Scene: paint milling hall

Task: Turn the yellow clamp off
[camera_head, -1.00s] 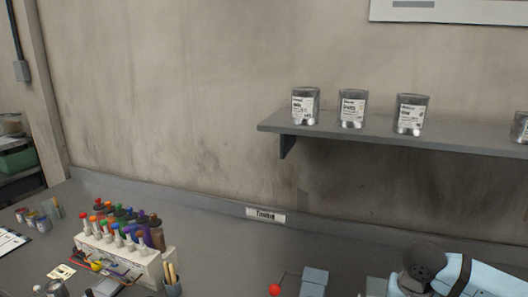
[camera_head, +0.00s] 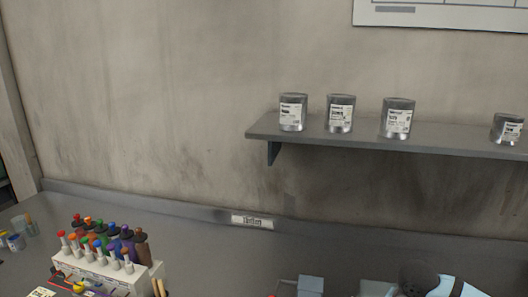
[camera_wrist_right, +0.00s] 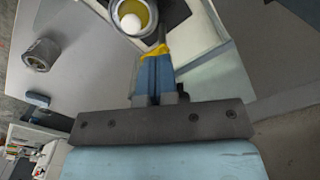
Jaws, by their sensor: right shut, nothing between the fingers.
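In the right wrist view my right gripper (camera_wrist_right: 155,67) is shut, its two blue fingers together with nothing between them. A yellow piece (camera_wrist_right: 154,51), likely the yellow clamp's handle, shows right at the fingertips, with a dark rod above it. I cannot tell whether the fingers touch it. Just beyond, at the top edge, is a round metal can or cup (camera_wrist_right: 131,18) with a yellow inside and a white ball. The clamp cannot be made out in the head view. My left gripper is in neither view.
In the wrist view a metal can (camera_wrist_right: 43,53) stands on the pale surface at left. In the head view a bottle rack (camera_head: 100,268) is at lower left, a pale blue machine (camera_head: 455,288) at lower right, and a shelf (camera_head: 400,137) with several cans above.

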